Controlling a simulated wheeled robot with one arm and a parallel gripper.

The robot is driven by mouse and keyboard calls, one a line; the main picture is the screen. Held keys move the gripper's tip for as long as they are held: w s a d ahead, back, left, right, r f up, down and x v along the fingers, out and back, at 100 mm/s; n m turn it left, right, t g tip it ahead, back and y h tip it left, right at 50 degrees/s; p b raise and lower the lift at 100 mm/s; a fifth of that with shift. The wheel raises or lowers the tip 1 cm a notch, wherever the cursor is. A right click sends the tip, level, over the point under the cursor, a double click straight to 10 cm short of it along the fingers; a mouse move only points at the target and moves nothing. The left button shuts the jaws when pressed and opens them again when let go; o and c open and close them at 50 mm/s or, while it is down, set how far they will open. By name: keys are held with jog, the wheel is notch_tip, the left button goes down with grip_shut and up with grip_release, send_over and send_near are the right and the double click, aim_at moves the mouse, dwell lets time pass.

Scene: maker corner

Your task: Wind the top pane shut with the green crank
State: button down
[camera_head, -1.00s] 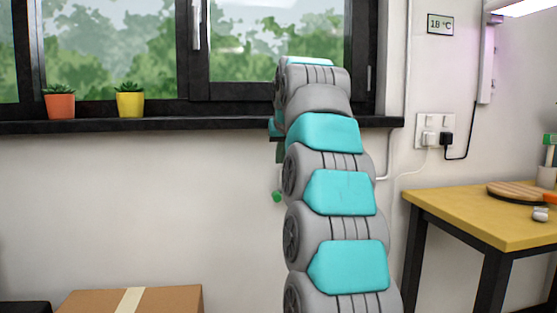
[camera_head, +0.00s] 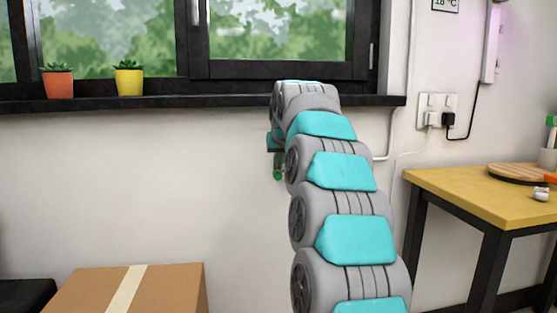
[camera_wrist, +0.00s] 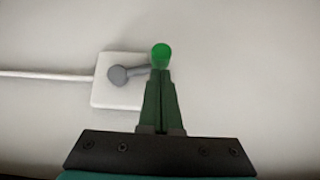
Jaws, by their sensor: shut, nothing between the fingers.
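The green knob of the crank (camera_wrist: 161,55) shows in the wrist view just beyond my fingertips. Its grey arm (camera_wrist: 118,75) runs left from the knob to a pivot on a white wall plate (camera_wrist: 120,98). My gripper (camera_wrist: 160,72) is shut and empty, its dark green fingers pointing at the knob; whether they touch it I cannot tell. In the head view the knob (camera_head: 278,175) shows low on the wall under the sill, just below my gripper, which is mostly hidden by my arm. The window (camera_head: 285,35) is cut off at the top, and no top pane is identifiable.
A dark sill (camera_head: 190,102) runs above, with an orange pot (camera_head: 58,85) and a yellow pot (camera_head: 129,83). A cardboard box (camera_head: 80,295) stands at lower left. A yellow-topped table (camera_head: 455,195) stands at right. The wall left of my arm is clear.

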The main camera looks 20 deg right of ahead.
aim_at(278, 175)
jog(key=shift+a+f+h, duration=0.1)
jog(key=shift+f+h, duration=0.25)
jog(key=shift+h, duration=0.05)
dwell(0.5)
jog(key=shift+a+f+n+h+b, duration=0.1)
jog(key=shift+f+n+h+b, duration=0.25)
jog(key=shift+f+n+h, duration=0.3)
jog(key=shift+f+n+g+h, duration=0.4)
jog(key=shift+f+n+h, duration=0.25)
jog(key=shift+h, duration=0.5)
